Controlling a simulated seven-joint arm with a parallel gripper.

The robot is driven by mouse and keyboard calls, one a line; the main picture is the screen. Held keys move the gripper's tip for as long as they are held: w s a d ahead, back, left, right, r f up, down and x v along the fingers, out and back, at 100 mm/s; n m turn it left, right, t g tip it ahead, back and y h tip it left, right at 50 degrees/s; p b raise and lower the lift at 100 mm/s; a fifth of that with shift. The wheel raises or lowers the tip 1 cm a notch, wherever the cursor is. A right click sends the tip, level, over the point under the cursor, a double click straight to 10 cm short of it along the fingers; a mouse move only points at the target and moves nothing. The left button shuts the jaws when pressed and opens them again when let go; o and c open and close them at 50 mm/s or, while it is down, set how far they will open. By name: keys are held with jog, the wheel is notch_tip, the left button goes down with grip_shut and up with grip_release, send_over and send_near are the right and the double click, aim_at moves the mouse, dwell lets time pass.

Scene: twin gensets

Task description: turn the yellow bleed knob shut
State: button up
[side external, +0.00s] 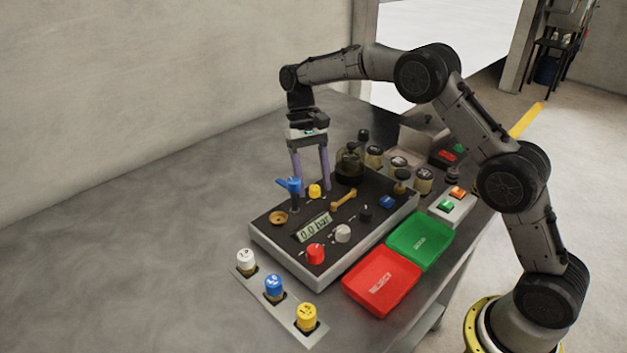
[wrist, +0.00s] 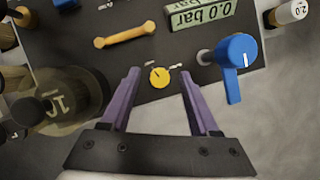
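The yellow bleed knob (wrist: 160,77) sits on the dark panel, between and beyond my fingertips in the wrist view. It also shows in the side external view (side external: 315,191), beside the blue lever handle (side external: 290,186). A dark index line is visible on its face, with small white markings beside it. My gripper (side external: 312,192) points down over the back edge of the panel. Its two purple fingers stand apart with nothing between them, and they show in the wrist view too (wrist: 159,78). The fingers do not appear to touch the knob.
The blue lever (wrist: 237,65) stands close right of the knob in the wrist view. A dark glass jar (wrist: 65,100) is at the left. A yellow bar handle (wrist: 124,34) and the "0.0 bar" display (wrist: 198,14) lie farther off.

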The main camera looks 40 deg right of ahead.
jog(key=v, duration=0.7)
jog(key=shift+r, duration=0.2)
jog(key=shift+w, duration=0.1)
notch_tip(320, 180, up, 13)
jog(key=t, duration=0.2)
send_over(328, 199)
jog(key=s+r+t, duration=0.3)
jog(key=s+r, duration=0.2)
jog(key=s, duration=0.6)
jog(key=s+f+n+t+h, duration=0.1)
jog(key=s+f+n+t, duration=0.2)
jog(key=s, duration=1)
jog(key=s+d+f+n+t, duration=0.1)
jog(key=s+f, duration=0.2)
jog(key=f, duration=0.8)
jog(key=shift+s+d+t+h, duration=0.15)
jog(key=shift+d+t+h, duration=0.15)
jog(key=shift+d, duration=0.1)
